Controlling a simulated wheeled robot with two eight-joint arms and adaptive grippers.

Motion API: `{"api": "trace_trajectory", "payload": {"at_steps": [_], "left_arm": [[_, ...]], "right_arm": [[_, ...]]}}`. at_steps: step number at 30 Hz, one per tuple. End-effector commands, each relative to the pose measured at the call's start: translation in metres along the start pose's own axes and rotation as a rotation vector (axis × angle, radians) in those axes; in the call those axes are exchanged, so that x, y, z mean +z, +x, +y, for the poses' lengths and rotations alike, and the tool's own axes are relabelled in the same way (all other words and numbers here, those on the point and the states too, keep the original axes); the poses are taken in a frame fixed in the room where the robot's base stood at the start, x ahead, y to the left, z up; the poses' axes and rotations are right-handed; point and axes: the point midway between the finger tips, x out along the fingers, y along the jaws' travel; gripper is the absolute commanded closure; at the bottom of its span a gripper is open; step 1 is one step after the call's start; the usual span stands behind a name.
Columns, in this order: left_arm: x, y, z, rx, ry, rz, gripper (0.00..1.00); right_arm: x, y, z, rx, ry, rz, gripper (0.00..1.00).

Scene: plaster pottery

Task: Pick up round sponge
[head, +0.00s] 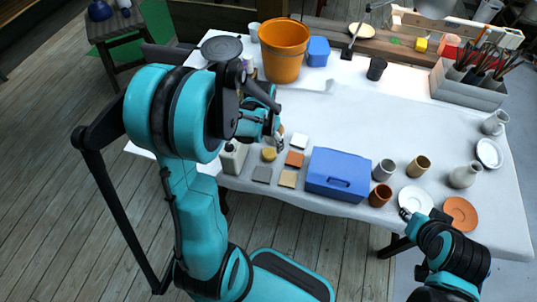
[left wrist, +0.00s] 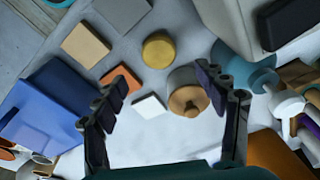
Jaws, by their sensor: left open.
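The round sponge (head: 269,154) is a small yellow disc lying on the white-covered table, near its front edge left of centre. It also shows in the left wrist view (left wrist: 158,50), fully visible and beyond my fingertips. My left gripper (head: 277,141) is above the table close to the sponge. In the left wrist view its two fingers (left wrist: 166,78) are spread apart with nothing held between them. My right gripper (head: 405,215) is at the lower right, by a white plate; its fingers are too small to read.
A round pot with a tan top (left wrist: 188,92) stands beside the sponge. White (head: 299,141), brown (head: 294,159), tan (head: 287,178) and grey (head: 262,174) square pieces lie around it. The table middle is clear.

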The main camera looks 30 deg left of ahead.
Motion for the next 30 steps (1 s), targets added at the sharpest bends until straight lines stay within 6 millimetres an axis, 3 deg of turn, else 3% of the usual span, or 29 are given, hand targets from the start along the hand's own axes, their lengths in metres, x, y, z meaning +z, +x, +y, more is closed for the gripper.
{"api": "trace_trajectory", "payload": {"at_steps": [16,24,28,30], "left_arm": [[0.007,0.070,-0.002,0.000,0.000,0.001,0.28],[0.007,0.073,-0.002,-0.001,0.000,0.001,0.28],[0.007,0.073,-0.002,-0.001,0.000,0.001,0.62],[0.007,0.073,-0.002,-0.001,0.000,0.001,0.68]], "right_arm": [[0.021,0.030,0.000,0.000,0.000,0.000,0.69],[0.021,0.029,0.000,0.000,0.000,0.000,0.69],[0.021,0.029,0.000,0.000,0.000,0.000,0.69],[0.021,0.029,0.000,0.000,0.000,0.000,0.69]]}}
